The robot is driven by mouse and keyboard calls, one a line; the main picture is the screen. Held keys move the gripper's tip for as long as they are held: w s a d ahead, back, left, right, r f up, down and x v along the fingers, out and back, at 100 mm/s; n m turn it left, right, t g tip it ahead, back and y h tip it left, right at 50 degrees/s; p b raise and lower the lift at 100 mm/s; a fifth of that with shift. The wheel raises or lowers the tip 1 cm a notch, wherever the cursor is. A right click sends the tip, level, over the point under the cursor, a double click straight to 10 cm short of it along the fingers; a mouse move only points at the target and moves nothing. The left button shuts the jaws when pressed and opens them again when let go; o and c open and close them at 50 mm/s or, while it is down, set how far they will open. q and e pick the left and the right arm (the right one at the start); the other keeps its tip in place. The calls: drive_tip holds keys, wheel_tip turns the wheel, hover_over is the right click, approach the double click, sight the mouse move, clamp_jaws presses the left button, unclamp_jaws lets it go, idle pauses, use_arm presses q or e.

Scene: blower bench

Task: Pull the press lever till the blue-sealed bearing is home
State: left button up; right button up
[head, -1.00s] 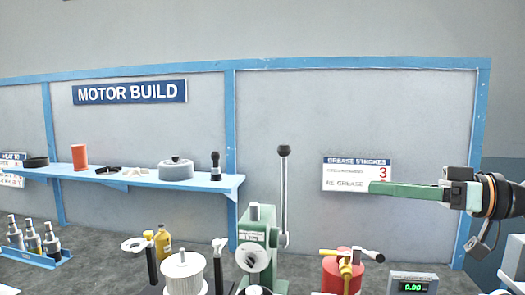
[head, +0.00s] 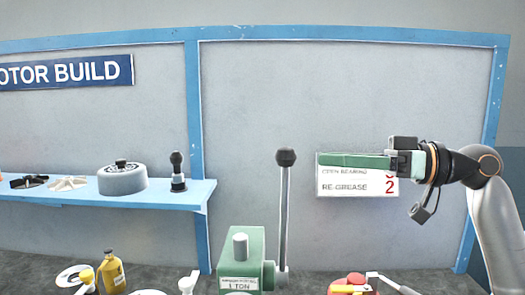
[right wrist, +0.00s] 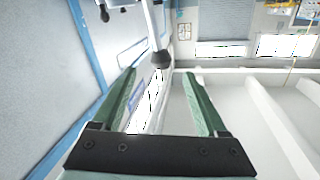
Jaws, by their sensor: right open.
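The green arbor press (head: 243,255), labelled 1 TON, stands at the bottom middle of the head view. Its grey lever (head: 284,220) stands upright on the press's right side, topped by a black knob (head: 286,157). My right gripper (head: 322,160) reaches in from the right with green fingers pointing left. Its tips are at about knob height, a short way right of the knob in the picture. In the right wrist view the fingers are apart and empty, and the knob (right wrist: 161,58) shows beyond and between the tips. The blue-sealed bearing is out of view. My left gripper is not in view.
A blue shelf (head: 180,194) with a grey round part (head: 122,179) and a black-knobbed tool (head: 178,172) is at left. A yellow bottle (head: 113,271) and a red can (head: 350,284) flank the press.

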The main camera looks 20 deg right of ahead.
drive_tip(key=p+x, duration=0.3)
drive_tip(key=x, duration=0.8)
drive_tip(key=shift+a+p, duration=0.2)
drive_tip(key=shift+p, duration=0.15)
drive_tip(key=shift+w, duration=0.1)
clamp_jaws()
idle(0.7)
